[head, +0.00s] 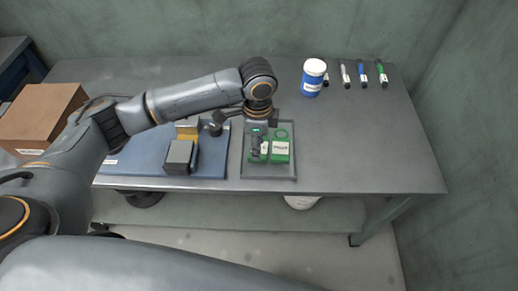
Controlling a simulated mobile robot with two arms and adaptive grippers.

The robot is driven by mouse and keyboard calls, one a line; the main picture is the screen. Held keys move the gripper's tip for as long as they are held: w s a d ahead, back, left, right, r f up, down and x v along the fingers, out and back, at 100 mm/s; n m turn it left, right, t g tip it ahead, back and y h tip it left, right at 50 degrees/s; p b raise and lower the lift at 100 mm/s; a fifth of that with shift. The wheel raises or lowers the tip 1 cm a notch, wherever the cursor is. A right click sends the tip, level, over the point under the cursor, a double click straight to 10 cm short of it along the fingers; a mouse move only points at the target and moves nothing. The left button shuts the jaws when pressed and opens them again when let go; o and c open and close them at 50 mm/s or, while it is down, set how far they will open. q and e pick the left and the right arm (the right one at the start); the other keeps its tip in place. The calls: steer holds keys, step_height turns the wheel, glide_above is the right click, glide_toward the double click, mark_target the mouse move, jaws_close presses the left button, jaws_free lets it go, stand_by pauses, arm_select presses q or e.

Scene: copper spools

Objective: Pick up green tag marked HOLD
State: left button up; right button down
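A grey tray (285,178) on the table holds green tags. One green tag (281,157) with a white label and a green ring at its top lies in the tray's right part. Another green tag (264,158) lies just left of it, partly hidden by my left gripper. The label print is too small to read surely, so I cannot tell which tag is marked HOLD. My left gripper (257,152) points down over the left tag. Its fingers are small and dark here, and I cannot tell whether they are open or touch the tag. My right gripper is not in view.
Left of the grey tray, a blue mat (140,171) bears a grey block (179,157), a yellow block (187,134) and a black piece. A blue jar (312,80) with a white lid and several markers (362,74) stand or lie behind right. The table's right side is clear.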

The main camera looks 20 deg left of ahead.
arm_select(q)
steer(key=shift+w+d+f, duration=0.15)
steer(key=shift+w+f, duration=0.05)
steer(key=shift+f, duration=1.3)
steer(key=shift+w+d+f, duration=0.1)
steer(key=shift+w+f, duration=0.05)
steer(key=shift+f, duration=1.35)
jaws_close()
